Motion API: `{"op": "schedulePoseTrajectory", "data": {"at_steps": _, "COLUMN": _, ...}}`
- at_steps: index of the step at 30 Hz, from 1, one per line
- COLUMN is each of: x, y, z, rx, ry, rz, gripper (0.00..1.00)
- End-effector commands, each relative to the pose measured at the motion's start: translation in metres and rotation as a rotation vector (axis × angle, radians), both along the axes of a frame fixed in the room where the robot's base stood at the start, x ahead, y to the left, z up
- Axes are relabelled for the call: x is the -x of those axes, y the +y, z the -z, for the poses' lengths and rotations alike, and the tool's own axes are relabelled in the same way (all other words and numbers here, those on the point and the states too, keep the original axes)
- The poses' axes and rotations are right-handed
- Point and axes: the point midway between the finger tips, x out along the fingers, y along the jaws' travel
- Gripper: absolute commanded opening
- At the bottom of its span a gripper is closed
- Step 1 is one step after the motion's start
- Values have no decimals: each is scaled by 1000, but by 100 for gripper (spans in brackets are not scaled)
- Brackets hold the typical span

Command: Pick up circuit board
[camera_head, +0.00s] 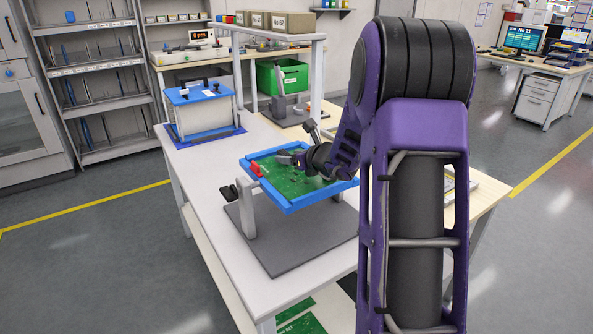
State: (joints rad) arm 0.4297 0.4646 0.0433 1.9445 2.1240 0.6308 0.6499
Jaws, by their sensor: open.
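A green circuit board (291,183) lies inside a blue frame (303,203) on a stand with a grey base plate (272,241), on the white workbench. Its right part is hidden behind my arm. A red piece (256,168) sits at the frame's left edge. My gripper (285,158) is over the far part of the board, at the end of my purple arm. It is open and looks empty. Whether its fingertips touch the board cannot be told from this view.
A blue-topped box (199,94) stands at the back left of the bench (207,187). A dark stand (291,108) and a green crate (281,77) are behind. The shelf rack (93,70) is at the left.

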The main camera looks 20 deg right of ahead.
Motion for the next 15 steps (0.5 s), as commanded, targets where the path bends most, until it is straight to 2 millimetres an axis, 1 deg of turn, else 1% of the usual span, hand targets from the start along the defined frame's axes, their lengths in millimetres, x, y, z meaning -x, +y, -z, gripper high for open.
{"op": "schedulePoseTrajectory", "data": {"at_steps": 5, "x": 0, "y": 0, "z": 0, "rx": 0, "ry": 0, "rz": 0, "gripper": 62}}
{"op": "schedulePoseTrajectory", "data": {"at_steps": 8, "x": 0, "y": 0, "z": 0, "rx": 0, "ry": 0, "rz": 0, "gripper": 46}}
{"op": "schedulePoseTrajectory", "data": {"at_steps": 9, "x": 0, "y": 0, "z": 0, "rx": 0, "ry": 0, "rz": 0, "gripper": 39}}
{"op": "schedulePoseTrajectory", "data": {"at_steps": 11, "x": 0, "y": 0, "z": 0, "rx": 0, "ry": 0, "rz": 0, "gripper": 28}}
{"op": "schedulePoseTrajectory", "data": {"at_steps": 15, "x": 0, "y": 0, "z": 0, "rx": 0, "ry": 0, "rz": 0, "gripper": 3}}
